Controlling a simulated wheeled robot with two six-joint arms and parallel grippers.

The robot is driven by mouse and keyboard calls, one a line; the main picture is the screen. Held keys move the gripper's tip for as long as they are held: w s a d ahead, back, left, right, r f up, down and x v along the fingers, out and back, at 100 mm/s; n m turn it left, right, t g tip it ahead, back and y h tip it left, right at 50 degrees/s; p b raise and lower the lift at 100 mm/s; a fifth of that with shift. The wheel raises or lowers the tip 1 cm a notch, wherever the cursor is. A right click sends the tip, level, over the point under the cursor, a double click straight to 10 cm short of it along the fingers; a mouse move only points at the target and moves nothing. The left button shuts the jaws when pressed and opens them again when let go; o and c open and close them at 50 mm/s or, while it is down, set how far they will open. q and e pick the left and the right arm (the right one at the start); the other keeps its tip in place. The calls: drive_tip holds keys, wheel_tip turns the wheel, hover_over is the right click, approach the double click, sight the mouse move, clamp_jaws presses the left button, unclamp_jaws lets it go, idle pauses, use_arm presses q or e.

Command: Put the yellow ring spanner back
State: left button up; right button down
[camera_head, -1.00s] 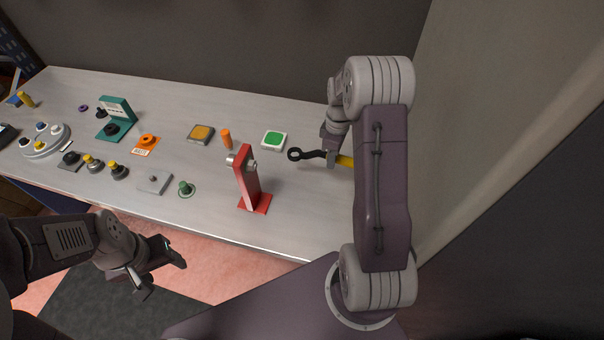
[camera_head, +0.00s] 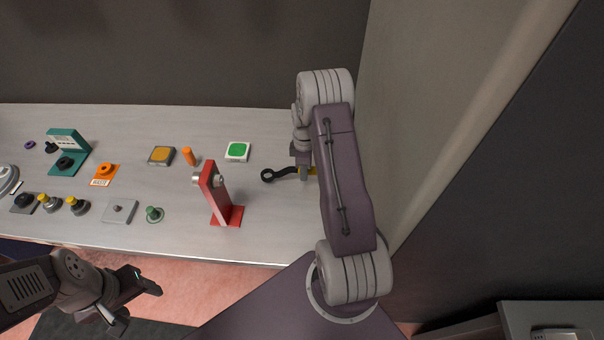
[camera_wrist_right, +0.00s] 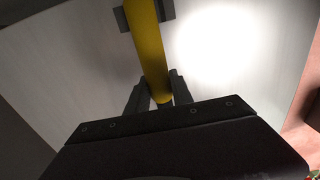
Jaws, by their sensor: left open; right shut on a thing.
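The yellow ring spanner has a black ring end (camera_head: 268,175) that points left over the right part of the bench. My right gripper (camera_head: 304,173) is shut on the spanner. In the right wrist view the yellow handle (camera_wrist_right: 148,50) runs up and away between the fingers. I cannot tell whether the spanner touches the bench. My left gripper (camera_head: 141,306) is open and empty, in front of the bench's front edge.
On the grey bench (camera_head: 270,225) a red stand (camera_head: 218,198) is left of the spanner. A grey cabinet (camera_head: 550,318) is at the lower right.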

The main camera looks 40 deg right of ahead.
wheel_tip(320, 180, down, 2)
drive_tip(key=shift+f+p, duration=0.1)
drive_tip(key=shift+p, duration=0.3)
drive_tip(key=shift+f, duration=0.15)
drive_tip(key=c, duration=1.1)
unclamp_jaws()
